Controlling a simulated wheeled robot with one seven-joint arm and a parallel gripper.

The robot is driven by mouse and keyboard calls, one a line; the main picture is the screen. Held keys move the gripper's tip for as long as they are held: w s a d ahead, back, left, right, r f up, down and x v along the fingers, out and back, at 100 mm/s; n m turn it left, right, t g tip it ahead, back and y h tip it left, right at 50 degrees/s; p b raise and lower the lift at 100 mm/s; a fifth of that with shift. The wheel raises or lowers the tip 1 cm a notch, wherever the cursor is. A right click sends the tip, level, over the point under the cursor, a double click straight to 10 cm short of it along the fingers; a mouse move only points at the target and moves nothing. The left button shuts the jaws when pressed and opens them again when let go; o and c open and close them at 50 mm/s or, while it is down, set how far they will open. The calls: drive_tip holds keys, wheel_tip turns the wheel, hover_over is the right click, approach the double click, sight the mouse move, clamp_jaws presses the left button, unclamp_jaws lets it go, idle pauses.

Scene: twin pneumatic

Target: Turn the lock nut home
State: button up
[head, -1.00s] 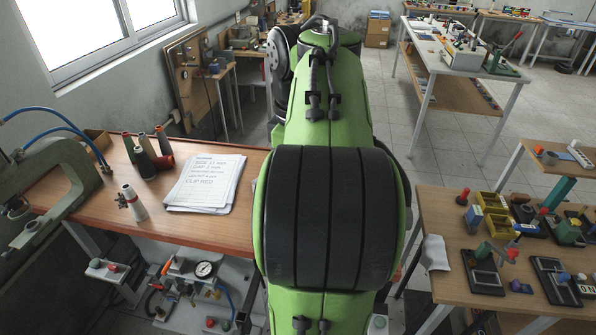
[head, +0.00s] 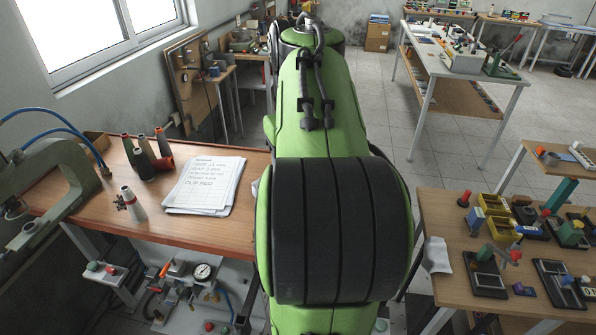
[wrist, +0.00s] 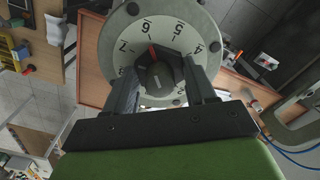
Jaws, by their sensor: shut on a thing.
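In the wrist view a dark, faceted nut (wrist: 160,72) sits at the centre of a round, pale dial (wrist: 187,42) with black numbers on its face. The fingers cover the lower sides of the dial. In the head view my green arm hides my gripper and the nut.
A wooden bench (head: 200,231) on the left holds paper sheets (head: 204,184), several cones and a grey-green clamp frame (head: 62,185). A table (head: 447,262) on the right carries small fixtures. Tiled floor (head: 405,150) lies open behind it.

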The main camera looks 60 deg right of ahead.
drive_tip(key=shift+m, duration=0.5)
drive_tip(key=o, duration=1)
drive_tip(key=shift+o, duration=0.2)
drive_tip(key=shift+r, duration=0.1)
wheel_tip(320, 180, up, 16)
drive_tip(key=p, duration=0.8)
drive_tip(key=shift+f, duration=0.2)
